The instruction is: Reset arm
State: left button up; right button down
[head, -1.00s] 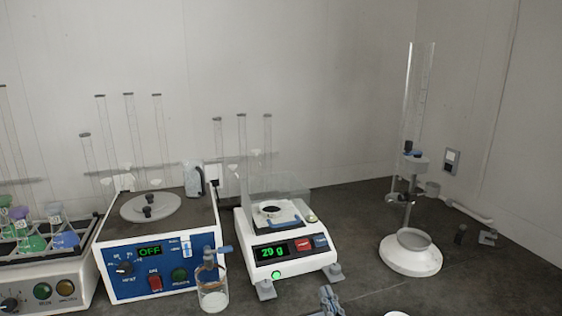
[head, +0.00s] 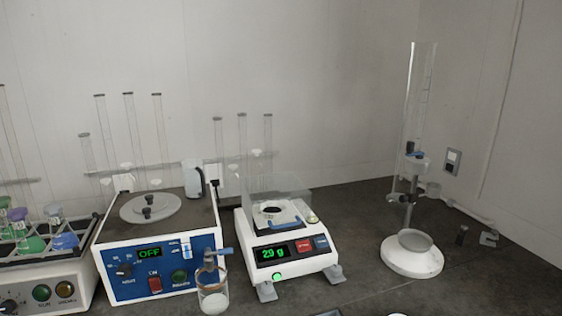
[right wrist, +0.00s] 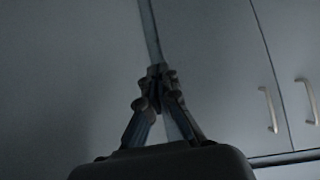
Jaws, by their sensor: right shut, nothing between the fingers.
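My right gripper (right wrist: 158,85) shows in the right wrist view with its fingers together and nothing between them. It is in front of grey cabinet fronts, away from the bench equipment. In the head view neither gripper is clearly visible; only a small dark shape shows at the bottom edge, too cut off to name. My left gripper is not in view.
A stand with a tall clear tube (head: 418,100) is at right. Cabinet handles (right wrist: 268,110) show in the wrist view.

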jog(key=s+d+f+g, duration=0.2)
jog(key=s+f, duration=0.3)
jog(key=s, duration=0.6)
jog(key=s+d+f+g+h, duration=0.1)
jog(key=s+d+f+g, duration=0.1)
jog(key=s, duration=0.8)
jog(key=s+d+f+g+h, duration=0.1)
jog(key=s+d+f+g, duration=0.1)
jog(key=s+f+g, duration=0.2)
jog(key=s+f, duration=0.3)
jog(key=s, duration=0.4)
jog(key=shift+s+d+f+g, duration=0.25)
jog(key=shift+s+f+g, duration=0.05)
jog(key=shift+s+f, duration=0.05)
